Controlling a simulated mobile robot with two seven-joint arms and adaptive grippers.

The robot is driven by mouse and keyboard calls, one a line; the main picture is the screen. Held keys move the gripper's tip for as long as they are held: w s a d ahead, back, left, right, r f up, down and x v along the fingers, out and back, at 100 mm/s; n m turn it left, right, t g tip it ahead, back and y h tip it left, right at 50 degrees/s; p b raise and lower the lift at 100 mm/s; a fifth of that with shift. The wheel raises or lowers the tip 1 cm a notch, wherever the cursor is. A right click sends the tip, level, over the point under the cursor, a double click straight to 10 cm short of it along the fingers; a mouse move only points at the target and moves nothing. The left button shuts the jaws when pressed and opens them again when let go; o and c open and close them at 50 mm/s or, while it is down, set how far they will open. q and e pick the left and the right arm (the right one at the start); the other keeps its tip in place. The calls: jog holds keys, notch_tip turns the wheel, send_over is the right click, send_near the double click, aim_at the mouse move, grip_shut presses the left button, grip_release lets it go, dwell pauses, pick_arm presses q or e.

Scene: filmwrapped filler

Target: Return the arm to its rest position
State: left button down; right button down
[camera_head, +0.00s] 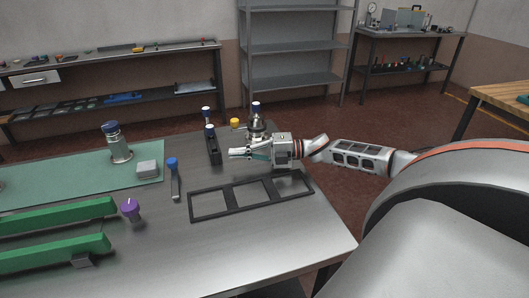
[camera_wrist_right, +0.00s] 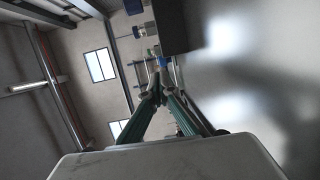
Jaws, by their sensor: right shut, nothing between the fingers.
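My right arm (camera_head: 358,155) comes in from the right in the head view and reaches over the metal table (camera_head: 260,245). My right gripper (camera_head: 236,153) is shut and empty, with its fingers pointing left above the table. In the right wrist view, its green-sided fingers (camera_wrist_right: 157,92) meet at their tips with nothing between them. The gripper is above the far side of a black three-opening frame (camera_head: 235,205) and beside a dark block with blue-topped items (camera_head: 213,148). My left gripper is not in view.
A metal device with a blue top (camera_head: 256,122) stands behind the gripper. Green bars (camera_head: 55,217) lie front left. The table's front right is clear.

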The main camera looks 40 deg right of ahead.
jog(key=v, duration=0.8)
jog(key=shift+w+d+b, duration=0.2)
jog(key=shift+d+b, duration=0.15)
jog(key=shift+d, duration=0.1)
